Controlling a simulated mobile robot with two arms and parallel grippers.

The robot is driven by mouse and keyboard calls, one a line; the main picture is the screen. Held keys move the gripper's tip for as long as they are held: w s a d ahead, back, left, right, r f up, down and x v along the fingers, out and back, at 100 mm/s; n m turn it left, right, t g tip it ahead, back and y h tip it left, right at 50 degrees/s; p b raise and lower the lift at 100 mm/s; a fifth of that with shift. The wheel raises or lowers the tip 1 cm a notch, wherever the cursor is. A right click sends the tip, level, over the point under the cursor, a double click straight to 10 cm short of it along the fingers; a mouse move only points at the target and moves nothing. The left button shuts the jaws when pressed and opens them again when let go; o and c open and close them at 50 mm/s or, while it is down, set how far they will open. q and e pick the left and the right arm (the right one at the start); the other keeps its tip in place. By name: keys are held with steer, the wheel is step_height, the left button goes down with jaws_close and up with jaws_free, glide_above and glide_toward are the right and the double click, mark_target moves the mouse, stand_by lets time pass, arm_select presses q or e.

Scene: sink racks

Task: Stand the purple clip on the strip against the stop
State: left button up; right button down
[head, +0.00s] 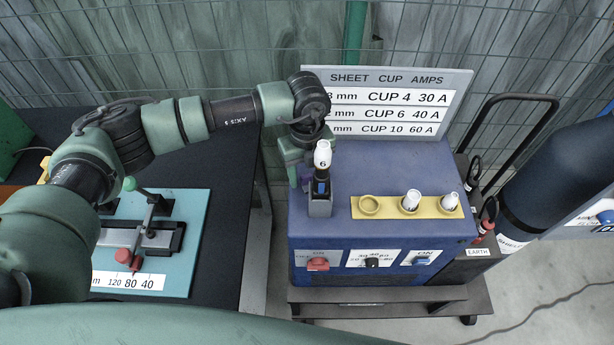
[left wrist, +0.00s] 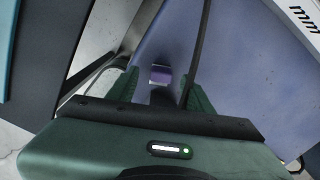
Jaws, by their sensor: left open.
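My left gripper (head: 300,178) is open over the left part of the blue welding box, beside the upright torch (head: 321,188) with a white cup marked 6. I cannot make the clip out in the head view. A teal board (head: 196,212) at the left carries a dark strip, a lever, a red knob (head: 123,256) and a scale marked 120 80 40 (head: 128,282). I cannot single out the stop. My right gripper is not in view.
The welding box (head: 450,205) has a yellow holder (head: 370,213) with an empty ring and two white cups. A cup chart (head: 440,78) stands behind it. A dark gas bottle (head: 540,180) stands at the right. A gap separates the black table from the box.

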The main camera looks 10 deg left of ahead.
arm_select(q)
steer(key=shift+f, duration=1)
jaws_close()
steer(key=shift+r, duration=0.1)
